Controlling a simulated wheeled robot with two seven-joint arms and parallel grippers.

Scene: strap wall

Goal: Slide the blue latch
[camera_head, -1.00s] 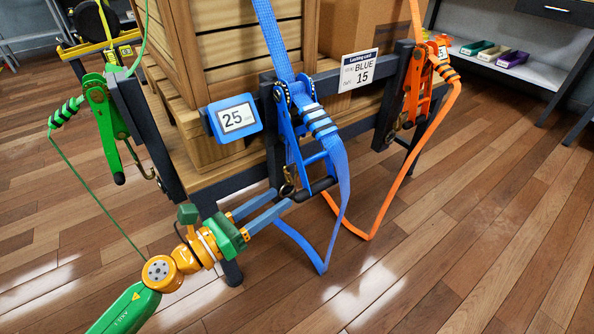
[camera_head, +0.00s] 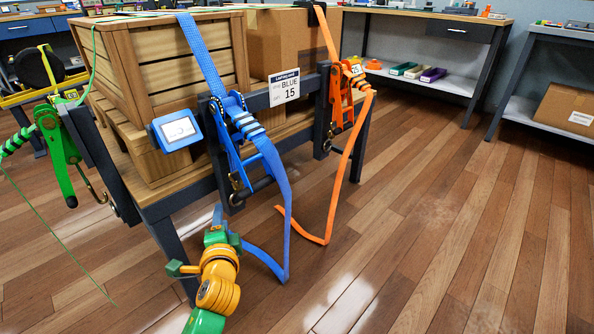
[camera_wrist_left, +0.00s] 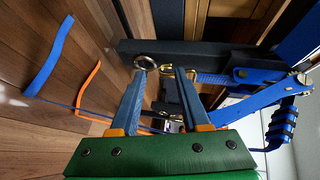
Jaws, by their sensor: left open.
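The blue ratchet (camera_head: 232,150) hangs on the dark frame's front, with a blue strap (camera_head: 201,55) running up from it and a loose tail hanging to the floor. Which part is the sliding latch is too small to tell. The ratchet also shows at the right in the left wrist view (camera_wrist_left: 262,77). My left gripper (camera_head: 218,208) is below and left of the ratchet, apparently apart from it. In the left wrist view its fingers (camera_wrist_left: 160,76) are open, with a metal ring beyond them. My right gripper is out of view.
An orange ratchet (camera_head: 342,105) hangs to the right, a green one (camera_head: 59,150) to the left. Loose strap tails hang in front. Floor on the right is clear.

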